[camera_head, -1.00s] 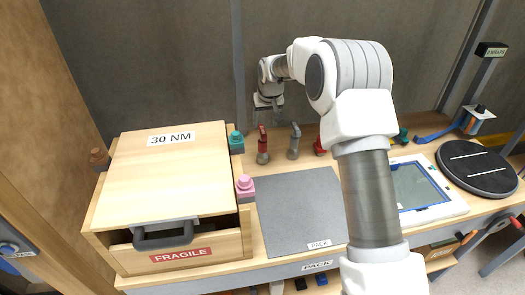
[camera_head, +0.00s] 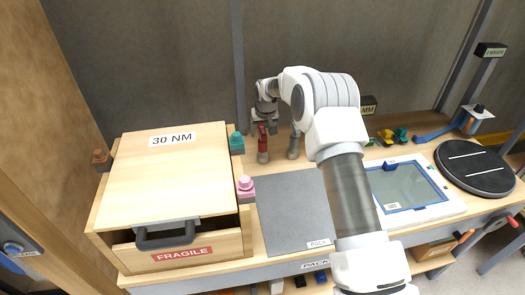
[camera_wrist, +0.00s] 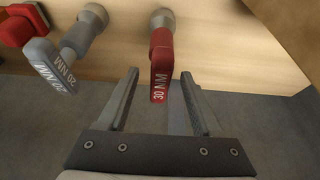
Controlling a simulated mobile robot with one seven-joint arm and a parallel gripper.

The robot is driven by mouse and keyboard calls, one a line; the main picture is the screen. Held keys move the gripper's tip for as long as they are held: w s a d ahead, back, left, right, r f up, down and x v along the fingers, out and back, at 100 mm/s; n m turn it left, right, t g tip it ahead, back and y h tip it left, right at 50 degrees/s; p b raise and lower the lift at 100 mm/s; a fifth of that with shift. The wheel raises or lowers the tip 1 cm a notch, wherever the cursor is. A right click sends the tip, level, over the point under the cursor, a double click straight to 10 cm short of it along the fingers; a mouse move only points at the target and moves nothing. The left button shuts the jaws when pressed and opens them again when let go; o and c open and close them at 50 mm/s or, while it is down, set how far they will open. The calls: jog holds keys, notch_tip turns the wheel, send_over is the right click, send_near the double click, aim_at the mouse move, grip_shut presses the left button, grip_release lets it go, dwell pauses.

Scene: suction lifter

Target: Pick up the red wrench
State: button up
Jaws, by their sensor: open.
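The red wrench (camera_head: 263,146) stands upright near the back of the table, with its red top and grey lower part showing. In the wrist view, its red handle (camera_wrist: 161,75), marked 30 NM, lies between the tips of my two fingers, with a gap on both sides. My gripper (camera_wrist: 160,76) is open and empty. In the head view, my gripper (camera_head: 264,128) is right at the top of the red wrench and partly hides it.
A grey wrench (camera_head: 294,146), marked 20 NM in the wrist view (camera_wrist: 72,47), stands close to the right. A wooden drawer box (camera_head: 165,185) labelled 30 NM is at left. A pink-topped piece (camera_head: 245,186) and a grey mat (camera_head: 290,215) lie in front.

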grip_shut()
jog(key=shift+r, duration=0.15)
dwell(0.4)
jog(key=shift+r, duration=0.55)
notch_tip(320, 180, up, 3)
jog(key=shift+r+b, duration=0.1)
jog(key=shift+b, duration=0.35)
jog(key=s+d+r+b, duration=0.1)
jog(key=s+d+r, duration=0.5)
jog(key=d, duration=0.3)
jog(key=shift+s+d+r+b, duration=0.2)
jog(key=shift+s+r+b, duration=0.1)
jog(key=shift+s, duration=0.2)
jog(key=c, duration=0.8)
grip_release()
grip_shut()
